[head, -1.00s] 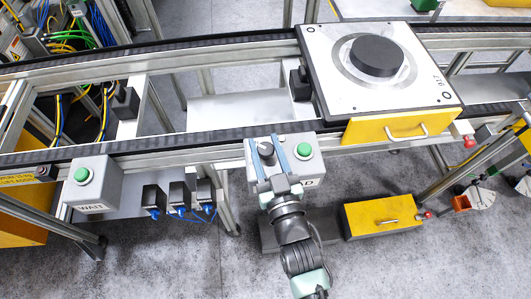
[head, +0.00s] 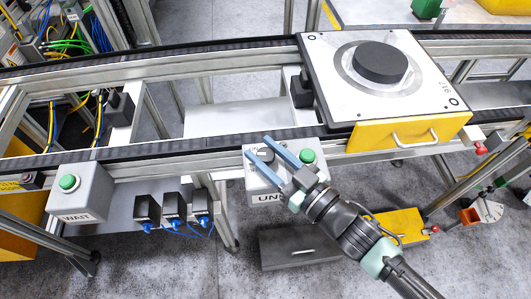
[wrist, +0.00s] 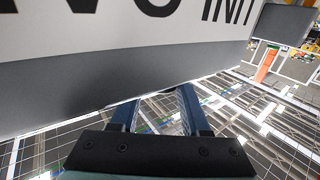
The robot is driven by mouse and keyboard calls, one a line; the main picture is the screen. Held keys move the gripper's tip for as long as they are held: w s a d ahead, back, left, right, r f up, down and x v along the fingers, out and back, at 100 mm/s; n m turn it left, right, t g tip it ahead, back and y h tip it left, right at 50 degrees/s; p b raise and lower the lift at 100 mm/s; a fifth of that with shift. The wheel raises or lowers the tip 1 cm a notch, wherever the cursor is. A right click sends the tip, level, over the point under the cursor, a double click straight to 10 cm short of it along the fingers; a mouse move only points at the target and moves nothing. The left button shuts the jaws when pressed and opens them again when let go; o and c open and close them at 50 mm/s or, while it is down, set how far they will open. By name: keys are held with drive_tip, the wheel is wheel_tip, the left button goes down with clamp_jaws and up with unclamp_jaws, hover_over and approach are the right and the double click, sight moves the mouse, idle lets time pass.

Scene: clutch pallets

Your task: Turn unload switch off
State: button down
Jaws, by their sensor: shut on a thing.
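The unload switch is a dark rotary knob (head: 266,155) on a grey control box (head: 256,183) fixed to the front of the conveyor. A green button (head: 307,156) sits to its right on the same box. My gripper (head: 268,146) has its blue fingers on either side of the knob and is shut on it. The fingers hide part of the knob, and my gripper covers part of the box's label. In the wrist view, the box front with large dark letters (wrist: 150,12) fills the top, and the fingers (wrist: 158,112) reach up behind it.
A pallet (head: 325,75) with a dark disc (head: 380,61) stands on the conveyor to the right. A WAIT box (head: 88,195) with a green button is at the left. Several small dark sensors (head: 174,205) hang between the boxes.

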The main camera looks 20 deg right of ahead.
drive_tip(key=shift+n+g+y, duration=0.6)
drive_tip(key=shift+n+y, duration=0.3)
drive_tip(key=shift+y, duration=0.4)
drive_tip(key=shift+y+b, duration=0.3)
drive_tip(key=shift+f, duration=0.1)
drive_tip(key=shift+c, duration=2)
unclamp_jaws()
drive_tip(key=shift+s, duration=0.1)
drive_tip(key=p+v, duration=0.1)
drive_tip(key=v, duration=1.1)
drive_tip(key=shift+s+d, duration=0.25)
drive_tip(key=shift+s, duration=0.1)
